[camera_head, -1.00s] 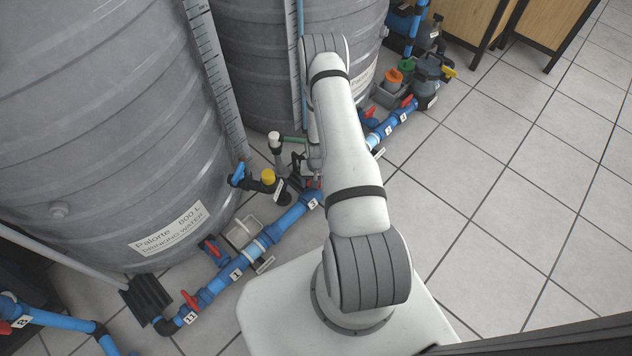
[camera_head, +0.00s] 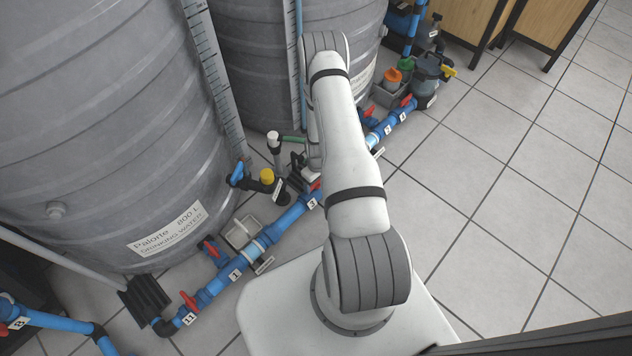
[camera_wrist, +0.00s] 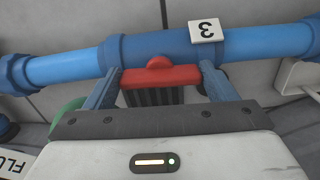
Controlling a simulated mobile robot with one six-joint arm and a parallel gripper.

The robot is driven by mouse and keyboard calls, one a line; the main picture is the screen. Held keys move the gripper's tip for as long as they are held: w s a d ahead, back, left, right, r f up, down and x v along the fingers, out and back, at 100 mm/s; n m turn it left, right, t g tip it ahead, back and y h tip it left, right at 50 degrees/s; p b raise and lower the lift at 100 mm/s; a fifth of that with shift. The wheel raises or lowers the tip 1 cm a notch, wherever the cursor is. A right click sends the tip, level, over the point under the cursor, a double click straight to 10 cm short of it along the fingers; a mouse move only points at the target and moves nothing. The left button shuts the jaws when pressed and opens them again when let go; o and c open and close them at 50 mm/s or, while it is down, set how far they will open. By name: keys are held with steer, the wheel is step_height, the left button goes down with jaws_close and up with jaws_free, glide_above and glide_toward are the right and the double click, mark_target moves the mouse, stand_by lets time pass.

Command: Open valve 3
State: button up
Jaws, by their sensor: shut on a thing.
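Valve 3 is on the blue pipe (camera_head: 290,216), and its white "3" tag (camera_head: 312,203) shows in the head view. The tag appears upside down in the wrist view (camera_wrist: 207,30). The valve's red handle (camera_wrist: 160,77) lies roughly along the blue pipe in the wrist view, and a bit of it shows in the head view (camera_head: 316,186). My gripper (camera_wrist: 160,86) is shut on the red handle, with one blue-grey finger at each end. In the head view my arm hides most of the gripper.
Large grey tanks (camera_head: 100,130) stand behind the pipe. A yellow-capped fitting (camera_head: 267,176) and a blue-handled valve (camera_head: 237,173) are close to the left of valve 3. Other red-handled valves sit along the pipe, such as valve 11 (camera_head: 188,301). The tiled floor on the right is clear.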

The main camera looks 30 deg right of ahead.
steer(key=shift+w+n, duration=0.2)
steer(key=shift+n, duration=0.2)
steer(key=o, duration=1)
steer(key=shift+s, duration=0.1)
step_height(320, 180, up, 8)
steer(key=p, duration=0.3)
steer(key=shift+f, duration=0.1)
